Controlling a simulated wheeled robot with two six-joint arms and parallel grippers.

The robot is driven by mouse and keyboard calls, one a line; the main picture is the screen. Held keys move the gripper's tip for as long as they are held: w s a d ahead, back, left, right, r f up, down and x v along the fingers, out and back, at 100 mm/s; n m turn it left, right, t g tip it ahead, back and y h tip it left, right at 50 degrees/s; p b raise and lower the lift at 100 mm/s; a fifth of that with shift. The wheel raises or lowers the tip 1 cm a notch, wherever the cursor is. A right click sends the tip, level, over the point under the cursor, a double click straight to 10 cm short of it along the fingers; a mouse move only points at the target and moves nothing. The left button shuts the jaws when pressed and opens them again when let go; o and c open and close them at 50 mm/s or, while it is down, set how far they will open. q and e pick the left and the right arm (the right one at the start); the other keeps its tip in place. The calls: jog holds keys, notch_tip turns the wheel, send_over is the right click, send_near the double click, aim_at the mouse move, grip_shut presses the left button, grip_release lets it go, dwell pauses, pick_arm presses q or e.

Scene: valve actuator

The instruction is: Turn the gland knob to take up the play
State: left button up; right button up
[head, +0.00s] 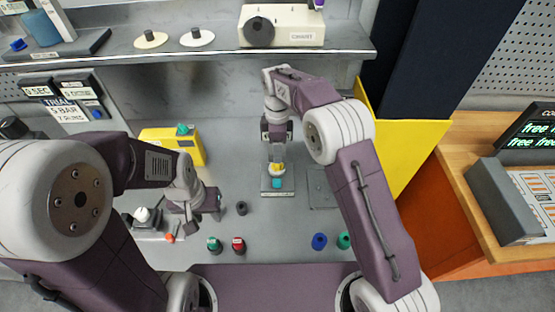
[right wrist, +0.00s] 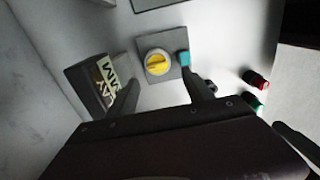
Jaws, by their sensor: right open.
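A yellow knob (right wrist: 158,63) sits in a white ring on a grey plate (right wrist: 158,82) in the right wrist view; I take it for the gland knob, though no label is readable. A teal block (right wrist: 184,59) is beside it on the plate. In the head view the yellow knob (head: 277,168) is partly hidden under my right gripper (head: 277,150). My right gripper is open, its two fingers (right wrist: 165,92) apart on either side below the knob, not touching it as far as I can see. My left gripper (head: 214,203) is off to the left, its jaws unclear.
A black knob (head: 242,208) stands near my left gripper. Green (head: 214,244), red (head: 238,245) and blue (head: 319,241) buttons line the front. A yellow box (head: 190,145) is at left, a shelf (head: 215,50) behind. A bare grey plate (head: 321,190) lies right of the knob.

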jog(key=f, duration=0.4)
jog(key=f+p, duration=0.1)
jog(key=f, duration=0.2)
jog(key=shift+w, duration=0.4)
jog(key=shift+s+f, duration=0.15)
jog(key=shift+f, duration=0.2)
grip_shut()
